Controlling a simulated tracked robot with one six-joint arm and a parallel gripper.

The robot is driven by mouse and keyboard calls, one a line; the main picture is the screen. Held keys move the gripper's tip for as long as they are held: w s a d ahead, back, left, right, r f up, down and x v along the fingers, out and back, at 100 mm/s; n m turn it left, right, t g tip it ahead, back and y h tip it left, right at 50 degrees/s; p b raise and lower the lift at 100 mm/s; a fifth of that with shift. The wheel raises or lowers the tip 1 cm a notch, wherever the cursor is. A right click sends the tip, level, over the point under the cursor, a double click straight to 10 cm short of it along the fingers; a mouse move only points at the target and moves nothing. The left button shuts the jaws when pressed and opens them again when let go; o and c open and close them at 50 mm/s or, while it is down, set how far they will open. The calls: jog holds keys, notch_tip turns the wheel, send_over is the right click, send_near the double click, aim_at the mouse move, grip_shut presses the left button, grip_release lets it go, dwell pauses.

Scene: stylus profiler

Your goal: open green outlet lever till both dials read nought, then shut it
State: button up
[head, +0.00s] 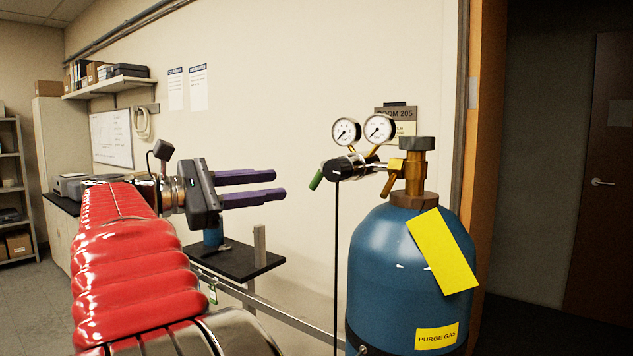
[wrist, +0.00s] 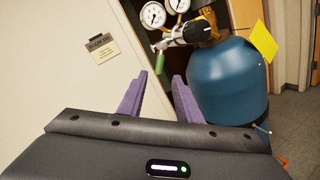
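The blue gas cylinder (head: 385,270) stands upright under the brass valve (head: 414,172). My gripper (head: 280,187) has purple fingers, apart and empty, left of the lever with a gap between.
A yellow tag (head: 442,252) hangs on the cylinder's shoulder. A black hose (head: 336,260) drops from the regulator. A small dark shelf (head: 240,262) and a rail lie below my gripper. A wall stands behind; a dark doorway (head: 545,180) opens at right.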

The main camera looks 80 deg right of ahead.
aim_at(313, 181)
jog(key=x, duration=1.1)
jog(key=shift+s+d, duration=0.15)
grip_shut()
